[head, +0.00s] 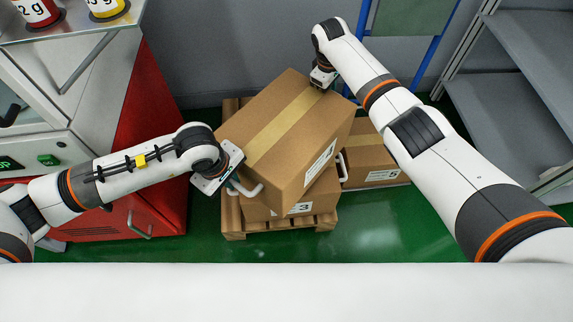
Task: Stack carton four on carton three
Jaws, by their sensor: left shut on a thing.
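A large brown carton (290,125) with a tape strip is turned askew above the pallet. I cannot tell whether the two cartons touch. My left gripper (236,186) is shut on the upper carton at its near left side, by a white handle. My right gripper (328,85) is at its far right corner; its fingertips are hidden.
A wooden pallet (232,220) lies under the cartons on the green floor. Another carton (368,160) with a white handle sits right of carton three. A red cabinet (150,150) stands left, grey shelving (510,100) right. Jars (38,12) stand on a shelf upper left.

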